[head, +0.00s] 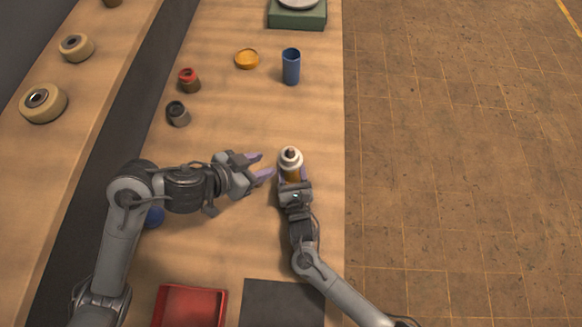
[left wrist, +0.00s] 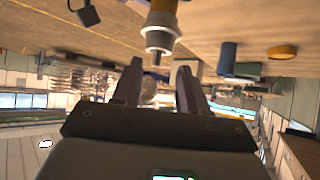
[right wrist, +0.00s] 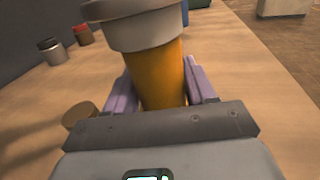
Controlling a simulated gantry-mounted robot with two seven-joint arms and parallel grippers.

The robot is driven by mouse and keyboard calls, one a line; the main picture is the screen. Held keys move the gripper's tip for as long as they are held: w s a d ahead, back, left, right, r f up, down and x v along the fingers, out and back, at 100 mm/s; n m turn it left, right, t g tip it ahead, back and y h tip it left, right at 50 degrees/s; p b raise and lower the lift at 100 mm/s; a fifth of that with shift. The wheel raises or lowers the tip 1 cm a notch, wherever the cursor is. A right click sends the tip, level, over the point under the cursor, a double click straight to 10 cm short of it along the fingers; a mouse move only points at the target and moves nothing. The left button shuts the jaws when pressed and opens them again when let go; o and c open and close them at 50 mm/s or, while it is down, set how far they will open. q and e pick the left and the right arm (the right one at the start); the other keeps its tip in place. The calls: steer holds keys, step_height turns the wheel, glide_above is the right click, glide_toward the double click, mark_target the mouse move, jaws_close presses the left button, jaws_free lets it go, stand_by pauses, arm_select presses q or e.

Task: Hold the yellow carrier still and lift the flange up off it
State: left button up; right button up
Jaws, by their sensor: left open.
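The yellow carrier (head: 292,175) stands upright near the table's right edge; it fills the middle of the right wrist view (right wrist: 162,75). The pale grey, stepped flange (head: 291,157) sits on top of it, with a dark tip in its centre. My right gripper (head: 292,180) has its purple fingers on both sides of the carrier, below the flange, and they appear to touch it. My left gripper (head: 264,166) is open and empty, just left of the flange and pointing at it. The flange also shows upside down beyond the fingertips in the left wrist view (left wrist: 160,36).
A blue cup (head: 291,67) and an orange dish (head: 247,59) stand farther back. A red-topped part (head: 188,80) and a dark grey cylinder (head: 178,113) are at left. A red tray (head: 190,307) and a dark mat (head: 282,304) lie at the front.

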mark_target(287, 155)
jaws_close()
arm_select(q)
steer(key=o, duration=0.5)
steer(key=shift+c, duration=0.2)
steer(key=shift+o, duration=1)
steer(key=shift+d+r+m, duration=0.25)
steer(key=shift+d+m, duration=0.05)
steer(key=shift+m, duration=0.1)
steer(key=w+d+f+h, duration=0.1)
steer(key=w+f, duration=0.1)
steer(key=w+d+f+t+h, duration=0.1)
steer(key=h, duration=0.1)
steer(key=shift+w+d+f, duration=0.2)
steer(key=shift+w+f, duration=0.15)
steer(key=shift+f, duration=0.05)
steer(key=shift+d+f, duration=0.2)
steer(key=shift+f, duration=0.15)
steer(key=shift+x, duration=3.4)
steer(key=shift+s, duration=0.1)
steer(key=shift+c, duration=0.3)
